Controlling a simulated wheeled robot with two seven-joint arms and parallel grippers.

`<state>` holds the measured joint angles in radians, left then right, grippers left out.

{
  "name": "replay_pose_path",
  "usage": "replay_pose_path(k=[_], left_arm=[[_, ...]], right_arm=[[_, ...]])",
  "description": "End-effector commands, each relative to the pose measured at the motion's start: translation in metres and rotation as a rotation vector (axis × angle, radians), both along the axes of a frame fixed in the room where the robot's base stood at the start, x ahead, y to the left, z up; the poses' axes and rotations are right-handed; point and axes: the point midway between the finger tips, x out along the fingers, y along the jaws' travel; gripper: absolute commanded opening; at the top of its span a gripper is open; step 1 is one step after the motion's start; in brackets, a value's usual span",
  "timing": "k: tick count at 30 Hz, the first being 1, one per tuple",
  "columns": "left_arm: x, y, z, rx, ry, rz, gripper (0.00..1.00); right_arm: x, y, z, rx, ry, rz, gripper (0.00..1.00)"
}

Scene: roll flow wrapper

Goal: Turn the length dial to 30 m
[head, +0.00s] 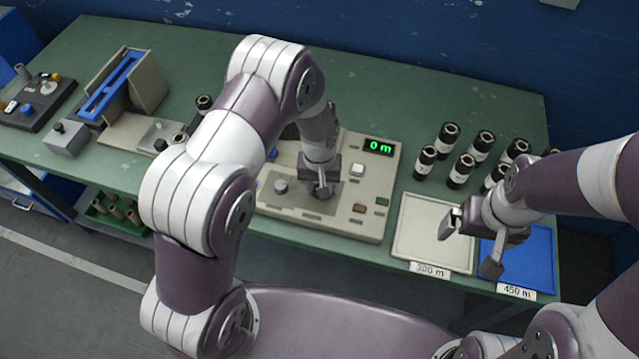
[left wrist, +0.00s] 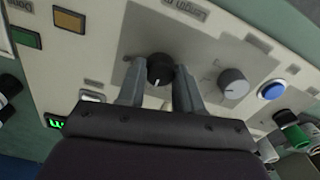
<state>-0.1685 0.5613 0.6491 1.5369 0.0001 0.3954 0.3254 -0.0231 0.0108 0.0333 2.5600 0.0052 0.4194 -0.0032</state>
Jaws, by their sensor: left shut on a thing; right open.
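The length dial (left wrist: 160,68) is a dark round knob with a white pointer line, on the beige machine panel (head: 362,222). The printed word "Length" is partly legible near it in the left wrist view. My left gripper (left wrist: 159,85) is shut on the dial, one finger on each side. In the head view my left gripper (head: 320,189) comes down on the panel and largely hides the dial. The green display (head: 379,146) reads 0 m. My right gripper (head: 471,246) is open and empty above the trays at the right.
A second, grey knob (left wrist: 234,83) and a blue button (left wrist: 271,91) are beside the dial. A white tray (head: 407,225) and a blue tray (head: 544,262) lie right of the machine. Several black rolls (head: 425,160) stand behind them. The bench behind the machine is clear.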

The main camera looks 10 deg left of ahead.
Motion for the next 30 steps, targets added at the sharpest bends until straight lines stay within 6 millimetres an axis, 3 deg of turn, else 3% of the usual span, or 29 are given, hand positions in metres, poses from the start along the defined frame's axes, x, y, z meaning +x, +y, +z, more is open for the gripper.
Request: replay_pose_path(k=[14, 15, 17, 26, 30], left_arm=[[0.001, 0.000, 0.001, 0.000, -0.004, -0.017, 0.04], [0.002, 0.000, 0.001, 0.000, -0.004, -0.017, 0.38], [0.001, 0.000, 0.001, 0.000, -0.004, -0.017, 0.57], [0.001, 0.000, 0.001, -0.001, -0.002, -0.017, 0.60], [0.002, 0.000, 0.019, -0.001, -0.006, -0.017, 0.60]], right_arm=[[0.000, 0.000, 0.000, 0.000, 0.000, 0.000, 1.00], [0.000, 0.000, 0.000, 0.000, 0.000, 0.000, 1.00], [0.000, 0.000, 0.000, 0.000, 0.000, 0.000, 1.00], [0.000, 0.000, 0.000, 0.000, 0.000, 0.000, 1.00], [0.000, 0.000, -0.003, 0.000, 0.000, 0.000, 1.00]])
